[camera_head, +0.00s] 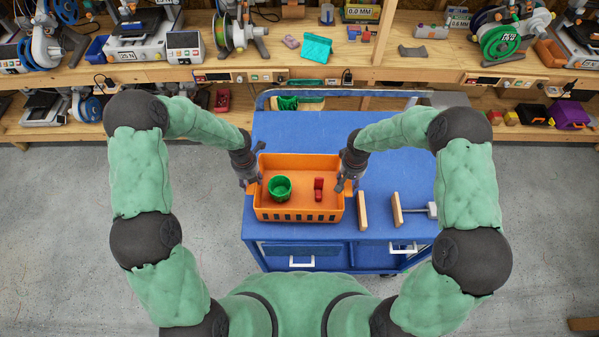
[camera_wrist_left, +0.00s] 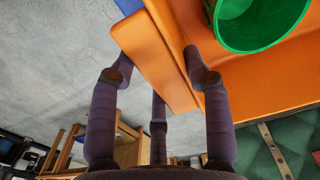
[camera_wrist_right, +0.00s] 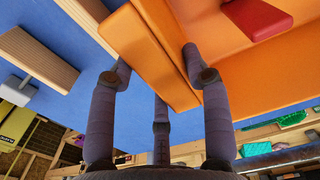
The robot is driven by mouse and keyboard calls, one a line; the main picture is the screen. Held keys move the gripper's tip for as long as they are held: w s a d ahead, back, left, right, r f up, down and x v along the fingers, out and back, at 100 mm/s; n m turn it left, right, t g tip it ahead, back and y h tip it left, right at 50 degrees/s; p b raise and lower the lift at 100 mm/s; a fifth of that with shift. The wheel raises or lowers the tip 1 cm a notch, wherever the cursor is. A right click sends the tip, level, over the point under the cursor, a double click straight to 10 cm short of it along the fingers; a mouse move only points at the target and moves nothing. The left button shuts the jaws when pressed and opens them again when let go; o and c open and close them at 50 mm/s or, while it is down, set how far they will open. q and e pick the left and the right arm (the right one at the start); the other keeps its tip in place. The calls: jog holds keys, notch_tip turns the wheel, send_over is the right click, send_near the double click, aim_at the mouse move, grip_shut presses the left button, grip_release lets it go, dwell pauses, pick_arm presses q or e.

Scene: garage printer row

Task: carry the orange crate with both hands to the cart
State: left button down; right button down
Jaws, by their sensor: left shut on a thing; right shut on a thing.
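The orange crate (camera_head: 298,215) is at the left front of the blue cart (camera_head: 300,131) top; I cannot tell whether it rests on it or hangs just above. It holds a green cup (camera_head: 280,188) and a small red part (camera_head: 318,189). My left gripper (camera_head: 252,184) is shut on the crate's left side; the left wrist view shows its fingers around the orange rim (camera_wrist_left: 155,60). My right gripper (camera_head: 346,180) is shut on the crate's right side; the right wrist view shows its fingers around that rim (camera_wrist_right: 150,55).
The cart's back is clear. A wooden bench (camera_head: 340,75) with printers and spools runs behind. Concrete floor (camera_head: 60,220) is open at left.

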pick_arm(q)
jog(key=shift+a+f, duration=0.1)
jog(key=shift+f, duration=0.15)
pick_arm(e)
jog(key=shift+d+f, duration=0.1)
jog(key=shift+f, duration=0.15)
pick_arm(q)
jog(key=c, duration=0.6)
grip_release()
jog(key=shift+r, duration=0.1)
pick_arm(e)
jog(key=c, duration=0.6)
grip_release()
jog(key=shift+r, duration=0.1)
pick_arm(q)
notch_tip(320, 180, up, 12)
jog(key=shift+f, duration=0.1)
pick_arm(e)
notch_tip(320, 180, up, 12)
pick_arm(q)
jog(key=shift+s, duration=0.1)
pick_arm(e)
jog(key=shift+s, duration=0.1)
